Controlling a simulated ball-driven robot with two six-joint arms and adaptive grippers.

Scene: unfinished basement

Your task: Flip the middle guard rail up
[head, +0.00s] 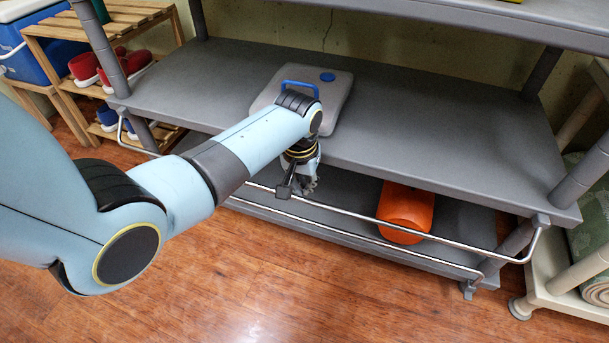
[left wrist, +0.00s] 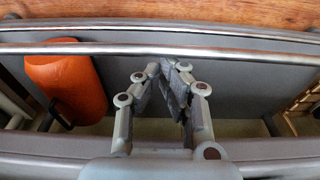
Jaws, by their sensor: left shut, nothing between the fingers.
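The middle guard rail (head: 448,243) is a thin metal bar on the front of the grey middle shelf (head: 435,140). It hangs folded down, its bar below the shelf's front edge. The bar also crosses the left wrist view (left wrist: 240,53). My left gripper (head: 307,188) is shut and empty. It points down in front of the middle shelf's edge, close to the bar on the shelf side. In the left wrist view its fingertips (left wrist: 167,66) lie just short of the bar; I cannot tell whether they touch it. My right gripper is not in view.
A grey case (head: 335,105) with a blue handle sits on the middle shelf behind my left wrist. An orange container (head: 405,207) lies on the bottom shelf, whose lower rail (head: 350,238) runs in front. Wooden floor (head: 260,290) in front is clear. A shoe rack (head: 60,75) stands left.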

